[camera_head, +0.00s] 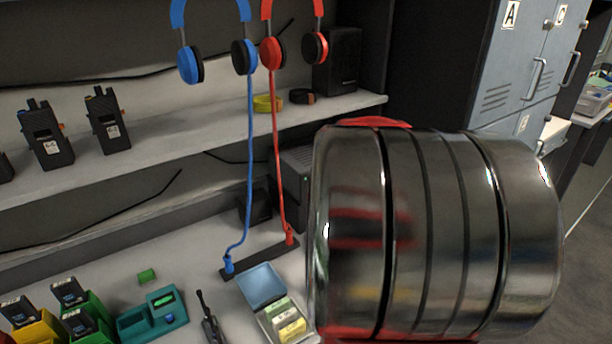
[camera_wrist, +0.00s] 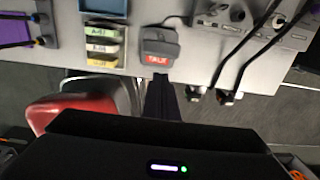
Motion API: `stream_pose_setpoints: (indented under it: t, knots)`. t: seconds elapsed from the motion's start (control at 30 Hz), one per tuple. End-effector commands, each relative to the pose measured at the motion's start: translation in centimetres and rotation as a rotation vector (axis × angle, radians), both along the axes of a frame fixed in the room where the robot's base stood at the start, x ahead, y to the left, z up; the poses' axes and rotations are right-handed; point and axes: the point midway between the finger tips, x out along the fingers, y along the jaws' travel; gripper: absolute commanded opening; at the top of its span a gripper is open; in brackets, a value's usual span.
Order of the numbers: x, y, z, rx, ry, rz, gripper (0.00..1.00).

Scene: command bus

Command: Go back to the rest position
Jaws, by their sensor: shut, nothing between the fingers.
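My gripper (camera_wrist: 162,98) shows in the wrist view as a narrow dark shape, with its fingers shut and empty, in front of its black housing with a small lit strip. It points toward the edge of a light grey desk (camera_wrist: 190,62). Just beyond the fingertips is a grey box with a red TALK button (camera_wrist: 160,58). My gripper does not show in the head view. A big shiny ribbed cylinder with red edges covers the right middle there; I cannot tell whether it is part of me.
Below are a teal device (camera_head: 152,314) and a small open blue box (camera_head: 262,280). Grey lockers (camera_head: 525,60) stand at right. The wrist view shows cables (camera_wrist: 243,62) on the right.

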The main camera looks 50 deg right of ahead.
Motion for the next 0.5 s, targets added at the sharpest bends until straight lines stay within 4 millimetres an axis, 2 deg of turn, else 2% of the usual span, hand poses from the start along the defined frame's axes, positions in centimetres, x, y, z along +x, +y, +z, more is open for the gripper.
stream_pose_setpoints:
  t: [0.33,0.5]
  knots:
    - [0.00,0.00,0.00,0.000,0.000,0.009,0.00]
    - [0.01,-0.03,0.00,-0.002,0.001,0.103,0.00]
